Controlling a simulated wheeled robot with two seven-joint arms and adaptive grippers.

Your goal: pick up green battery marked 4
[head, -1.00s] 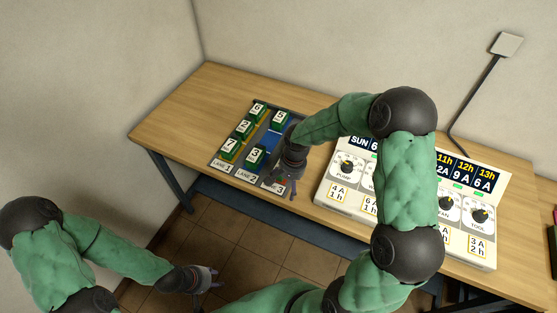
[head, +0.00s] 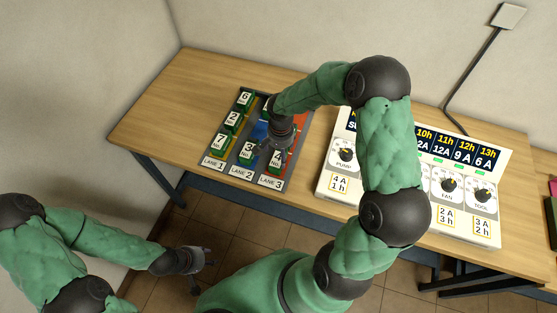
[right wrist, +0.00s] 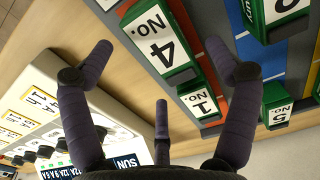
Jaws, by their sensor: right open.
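The green battery marked 4 (head: 275,160) stands in lane 3 of the tray, at its front end. In the right wrist view, its white label reading No. 4 (right wrist: 160,42) lies between my spread fingers, apart from them. My right gripper (head: 268,147) is open and empty above the tray, just behind and over battery 4; it also shows in the right wrist view (right wrist: 160,72). Battery 1 (right wrist: 198,104) sits behind battery 4 in the same lane. My left gripper (head: 206,262) hangs low in front of the table with its fingers apart and empty.
The tray (head: 213,162) also holds green batteries 7 (head: 220,142), 2 (head: 232,119), 6 (head: 244,98) and 3 (head: 247,150). A white panel with dials (head: 328,185) stands to the right. The wooden table (head: 150,115) is bare left of the tray.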

